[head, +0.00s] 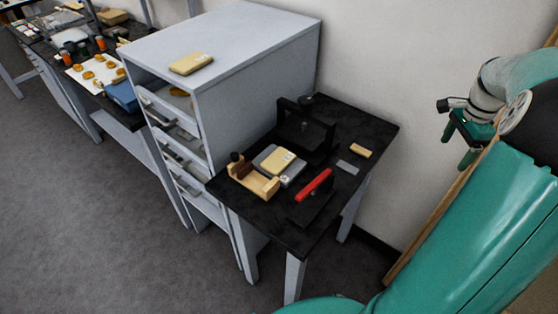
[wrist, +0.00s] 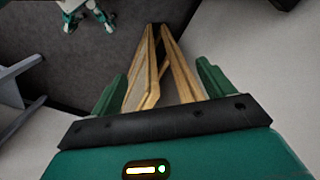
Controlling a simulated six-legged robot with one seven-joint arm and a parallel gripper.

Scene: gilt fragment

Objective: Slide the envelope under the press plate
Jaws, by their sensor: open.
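A tan envelope-like packet (head: 191,63) lies flat on top of the grey cabinet. A second pale yellow packet (head: 278,160) lies on a grey slab on the black table; I cannot tell which is the envelope. A black frame that looks like the press (head: 305,132) stands at the back of that table; its plate and any gap under it are too dark to make out. My gripper (head: 456,147) is raised at the right, well away from the table and the packets. In the wrist view my gripper (wrist: 162,78) is open, with nothing held between its fingers.
The black table (head: 385,128) also holds a wooden holder (head: 253,182), a red-handled tool (head: 314,185), a small grey plate (head: 348,167) and a tan block (head: 360,150). The grey cabinet (head: 235,50) stands left of it. Wooden frames (wrist: 165,70) show beyond my fingers. Open floor lies in front.

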